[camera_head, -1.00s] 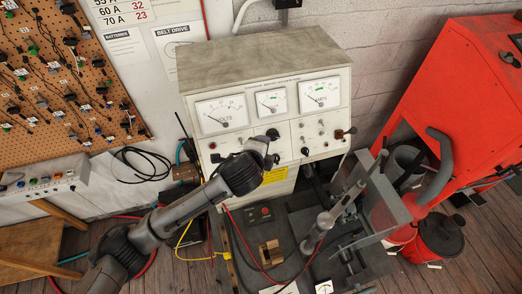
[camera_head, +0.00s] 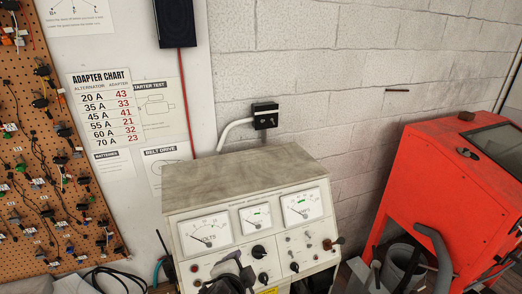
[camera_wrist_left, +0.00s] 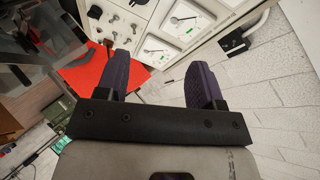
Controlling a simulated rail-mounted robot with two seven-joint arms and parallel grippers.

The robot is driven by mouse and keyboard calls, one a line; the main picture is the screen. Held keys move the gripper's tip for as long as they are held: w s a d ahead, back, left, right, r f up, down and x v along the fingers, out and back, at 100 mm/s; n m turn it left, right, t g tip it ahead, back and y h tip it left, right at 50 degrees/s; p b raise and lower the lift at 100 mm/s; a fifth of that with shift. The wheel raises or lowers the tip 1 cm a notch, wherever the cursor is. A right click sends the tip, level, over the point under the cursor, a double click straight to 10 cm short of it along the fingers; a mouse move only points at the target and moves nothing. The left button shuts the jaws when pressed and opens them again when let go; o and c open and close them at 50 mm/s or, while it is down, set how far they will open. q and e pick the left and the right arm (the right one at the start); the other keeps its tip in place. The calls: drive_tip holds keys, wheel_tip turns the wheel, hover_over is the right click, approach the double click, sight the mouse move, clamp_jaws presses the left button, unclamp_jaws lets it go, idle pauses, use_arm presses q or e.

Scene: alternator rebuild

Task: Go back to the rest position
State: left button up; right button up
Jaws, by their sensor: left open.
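My left gripper (camera_head: 232,274) shows at the bottom edge of the head view, in front of the lower panel of the test bench (camera_head: 245,190). Most of my left arm is cut off below. In the left wrist view, the two dark purple fingers of my left gripper (camera_wrist_left: 162,78) stand wide apart with nothing between them. Beyond them are the bench's meters (camera_wrist_left: 180,25) and white block wall. My right gripper is in neither view.
The pegboard (camera_head: 45,150) with hanging adapters is at the left. An adapter chart (camera_head: 103,110) hangs beside it. A black wall switch (camera_head: 265,115) is above the bench. A red cabinet (camera_head: 440,190) stands at the right.

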use_arm(q)
wheel_tip(320, 180, up, 6)
drive_tip(key=s+a+n+t, duration=0.1)
drive_tip(key=s+a+n, duration=0.1)
drive_tip(key=n, duration=0.1)
drive_tip(key=s+a+f+n, duration=0.2)
drive_tip(key=s+a+n, duration=0.2)
drive_tip(key=s+a, duration=0.2)
drive_tip(key=s+a+f+n+g, duration=0.2)
drive_tip(key=s+a+f+g, duration=0.2)
drive_tip(key=s+f, duration=0.9)
drive_tip(key=s+a+f+n+g+y, duration=0.1)
drive_tip(key=s+a+f+g, duration=0.3)
drive_tip(key=s+f, duration=0.8)
drive_tip(key=s+n, duration=0.1)
drive_tip(key=s, duration=0.1)
drive_tip(key=shift+s+a+f+n+g+y, duration=0.25)
drive_tip(key=shift+s+f+n+g+y, duration=0.05)
drive_tip(key=shift+s+f+g, duration=0.1)
